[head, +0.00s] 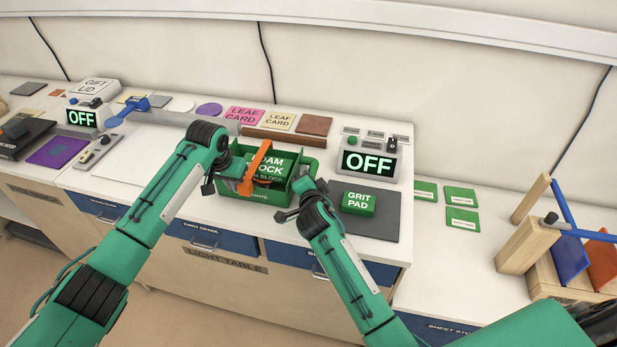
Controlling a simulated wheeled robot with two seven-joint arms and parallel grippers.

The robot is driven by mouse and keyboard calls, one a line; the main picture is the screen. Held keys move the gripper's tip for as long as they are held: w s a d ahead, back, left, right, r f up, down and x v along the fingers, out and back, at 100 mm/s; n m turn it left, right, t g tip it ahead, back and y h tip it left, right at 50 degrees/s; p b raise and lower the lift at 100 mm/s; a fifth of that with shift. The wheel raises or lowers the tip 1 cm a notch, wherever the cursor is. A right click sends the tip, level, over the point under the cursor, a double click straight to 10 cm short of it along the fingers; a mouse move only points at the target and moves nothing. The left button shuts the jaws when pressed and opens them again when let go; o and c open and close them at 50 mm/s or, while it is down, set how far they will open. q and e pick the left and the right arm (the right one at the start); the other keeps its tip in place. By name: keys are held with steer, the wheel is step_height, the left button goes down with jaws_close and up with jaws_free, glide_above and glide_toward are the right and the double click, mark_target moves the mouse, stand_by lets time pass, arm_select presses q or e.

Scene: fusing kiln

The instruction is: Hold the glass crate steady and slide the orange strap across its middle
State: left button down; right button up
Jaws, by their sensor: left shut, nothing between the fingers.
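The green glass crate (283,194) stands on the light table and holds a green foam block (279,166) with white lettering. The orange strap (258,162) lies across the crate from back to front, left of its middle, over the left part of the block. My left gripper (236,184) is shut at the crate's left front, close to the strap's near end. It holds nothing. My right gripper (297,188) is at the crate's right end, by its right wall. Its fingers are mostly hidden by its wrist, so I cannot tell whether they grip the wall.
A green grit pad (359,203) lies on a dark mat (379,222) right of the crate. A control box reading OFF (369,163) stands behind the mat.

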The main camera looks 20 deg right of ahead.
arm_select(q)
steer(key=shift+w+a, duration=0.15)
steer(key=shift+a, duration=0.05)
arm_select(e)
steer(key=shift+f, duration=0.15)
arm_select(q)
steer(key=shift+r, duration=0.15)
step_height(320, 180, up, 8)
stand_by(0.5)
steer(key=shift+f, duration=0.2)
arm_select(e)
steer(key=o, duration=1)
steer(key=shift+s, duration=0.1)
steer(key=v, duration=1.1)
steer(key=shift+s+r, duration=0.2)
steer(key=shift+s, duration=0.15)
